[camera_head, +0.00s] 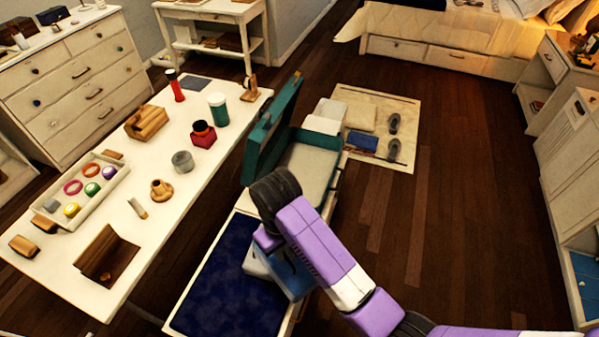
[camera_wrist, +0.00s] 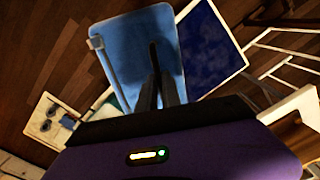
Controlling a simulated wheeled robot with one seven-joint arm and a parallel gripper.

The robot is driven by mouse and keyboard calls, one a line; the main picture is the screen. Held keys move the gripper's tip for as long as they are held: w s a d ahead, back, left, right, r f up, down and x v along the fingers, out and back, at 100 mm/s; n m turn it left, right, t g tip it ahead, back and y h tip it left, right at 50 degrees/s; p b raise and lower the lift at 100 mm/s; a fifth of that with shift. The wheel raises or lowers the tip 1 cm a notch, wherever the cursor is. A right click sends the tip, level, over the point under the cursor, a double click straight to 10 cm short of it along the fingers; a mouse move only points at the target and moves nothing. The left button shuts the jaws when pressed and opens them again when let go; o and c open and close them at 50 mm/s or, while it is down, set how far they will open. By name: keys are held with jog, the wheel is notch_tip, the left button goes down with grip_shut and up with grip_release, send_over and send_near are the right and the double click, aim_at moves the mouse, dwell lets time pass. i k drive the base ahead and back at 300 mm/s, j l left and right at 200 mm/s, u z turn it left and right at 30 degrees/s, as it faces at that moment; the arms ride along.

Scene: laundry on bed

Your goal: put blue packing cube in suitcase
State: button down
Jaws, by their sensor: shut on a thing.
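The blue packing cube (camera_head: 297,282) is under my purple gripper (camera_head: 268,242) in the head view, partly hidden by my arm. In the wrist view the blue packing cube (camera_wrist: 125,45) is large and close, and the dark fingers of my gripper (camera_wrist: 157,65) are shut on it. The teal suitcase (camera_head: 262,145) stands open beyond my gripper, its lid raised on the left and its pale interior facing up. The cube is outside the suitcase, on the near side of it. A sliver of teal shows beside the cube in the wrist view.
A bench with a dark blue pad (camera_head: 228,278) lies left of the cube. The long white table (camera_head: 75,285) holds jars, a tray and wooden pieces. White folded items (camera_head: 325,117) sit behind the suitcase. A beige mat (camera_head: 403,112) with shoes lies beyond. Floor is open at right.

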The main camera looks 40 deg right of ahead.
aim_at(305, 177)
jog(key=i+l+u, duration=0.25)
jog(key=l+u, duration=0.15)
jog(key=l, duration=1.15)
jog(key=l+u, duration=0.35)
jog(key=l, duration=1.2)
jog(key=k+l+u, duration=0.2)
jog(key=l, duration=0.25)
jog(key=k, duration=0.1)
